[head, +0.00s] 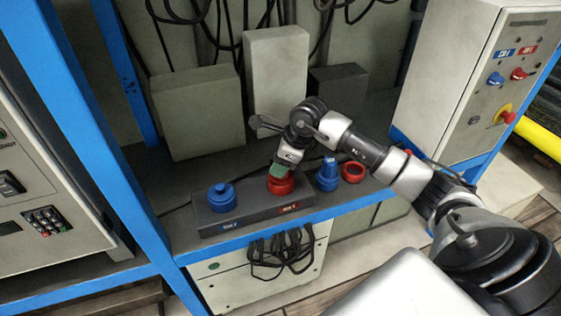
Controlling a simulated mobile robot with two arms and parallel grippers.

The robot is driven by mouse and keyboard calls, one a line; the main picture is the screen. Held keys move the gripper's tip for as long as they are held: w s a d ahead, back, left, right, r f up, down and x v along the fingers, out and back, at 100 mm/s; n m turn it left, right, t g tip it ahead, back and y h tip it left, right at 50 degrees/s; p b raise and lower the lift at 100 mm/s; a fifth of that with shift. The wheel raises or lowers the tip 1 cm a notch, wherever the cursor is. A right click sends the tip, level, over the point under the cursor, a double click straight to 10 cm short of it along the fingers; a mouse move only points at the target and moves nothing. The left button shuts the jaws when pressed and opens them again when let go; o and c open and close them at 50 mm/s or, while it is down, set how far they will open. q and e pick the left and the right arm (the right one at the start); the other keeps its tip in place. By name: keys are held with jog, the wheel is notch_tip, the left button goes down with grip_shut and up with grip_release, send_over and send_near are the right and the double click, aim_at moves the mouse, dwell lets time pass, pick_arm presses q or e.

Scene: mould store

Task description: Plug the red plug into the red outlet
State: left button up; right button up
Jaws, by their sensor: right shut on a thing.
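A dark grey outlet box (252,213) lies on the blue-edged shelf. The red outlet is at its right end, above a red label (290,208). My right gripper (279,168) comes down from above over this spot and is shut. A red round part (281,185), taken as the red plug, shows just below its fingers, at the outlet. A small green patch shows at the fingertips. The gripper hides much of the contact, so I cannot tell how deep the plug sits. My left gripper is not in view.
A blue outlet (222,197) is at the box's left end. Right of the box are a blue plug (328,174) and a red ring-shaped part (352,172). Grey boxes (277,84) stand behind. A blue post (85,130) rises left; a control cabinet (470,80) stands right.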

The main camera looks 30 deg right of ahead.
dwell(0.4)
jog(key=o, duration=1.1)
jog(key=shift+o, duration=0.3)
jog(key=o, duration=0.3)
jog(key=shift+r, duration=0.15)
